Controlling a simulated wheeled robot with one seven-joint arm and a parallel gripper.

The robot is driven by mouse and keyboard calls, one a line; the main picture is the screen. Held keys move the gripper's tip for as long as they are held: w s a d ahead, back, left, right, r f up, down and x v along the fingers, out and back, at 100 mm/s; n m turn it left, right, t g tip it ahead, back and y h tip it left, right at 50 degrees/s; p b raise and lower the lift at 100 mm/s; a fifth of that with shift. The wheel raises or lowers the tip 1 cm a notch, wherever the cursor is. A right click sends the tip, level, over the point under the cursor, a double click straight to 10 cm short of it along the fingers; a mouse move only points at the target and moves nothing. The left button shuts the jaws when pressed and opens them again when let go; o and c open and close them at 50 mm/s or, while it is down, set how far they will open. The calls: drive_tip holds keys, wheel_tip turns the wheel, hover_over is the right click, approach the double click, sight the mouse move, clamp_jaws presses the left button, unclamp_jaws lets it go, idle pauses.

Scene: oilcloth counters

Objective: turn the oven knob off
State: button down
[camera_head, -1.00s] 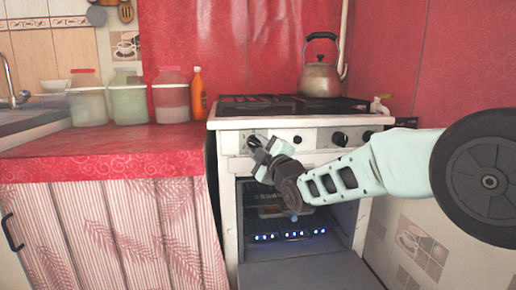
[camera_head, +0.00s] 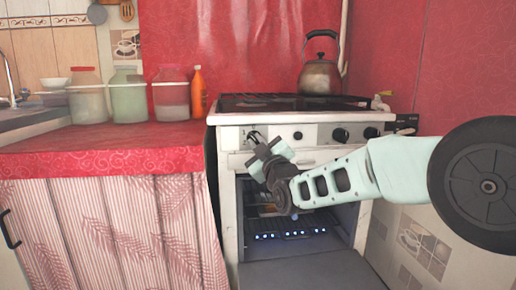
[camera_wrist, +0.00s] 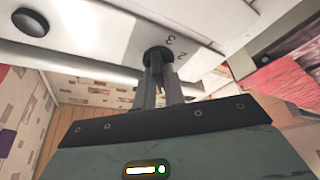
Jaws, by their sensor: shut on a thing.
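The white stove (camera_head: 228,200) stands right of the counter, with a row of knobs on its front panel. The oven knob (camera_wrist: 157,53) is dark and round, with the digits 3 and 2 printed beside it in the wrist view. My gripper (camera_wrist: 160,76) has its fingers shut on this knob. In the head view my gripper (camera_head: 256,140) is at the left end of the panel and mostly hides the knob. The oven door (camera_head: 310,272) is folded down, and the oven inside is lit by small blue lights.
Other dark knobs (camera_head: 340,135) sit to the right on the panel. A kettle (camera_head: 320,76) stands on the stove top. Several jars (camera_head: 128,104) and an orange bottle (camera_head: 198,95) stand on the red counter (camera_head: 110,150). A red wall is close on the right.

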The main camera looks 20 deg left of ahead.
drive_tip(key=shift+s+a+f+m+t+h+b, duration=0.15)
drive_tip(key=shift+m+t+h, duration=0.5)
drive_tip(key=shift+m, duration=1.2)
drive_tip(key=shift+w+r+m+t+h+b, duration=0.15)
drive_tip(key=shift+m+t+h, duration=0.5)
drive_tip(key=shift+m, duration=1.15)
drive_tip(key=shift+s+a+f+m+t+h+b, duration=0.15)
drive_tip(key=shift+m+t+h, duration=0.5)
drive_tip(key=shift+m, duration=1.2)
drive_tip(key=shift+d+m+t, duration=0.1)
drive_tip(key=shift+m+t, duration=0.15)
drive_tip(key=shift+m, duration=0.05)
drive_tip(key=c, duration=1.5)
unclamp_jaws()
drive_tip(key=p+v, duration=0.3)
drive_tip(key=v, duration=1.4)
drive_tip(key=shift+s+d+f+p, duration=0.15)
drive_tip(key=shift+f+p, duration=0.05)
drive_tip(key=shift+p, duration=0.2)
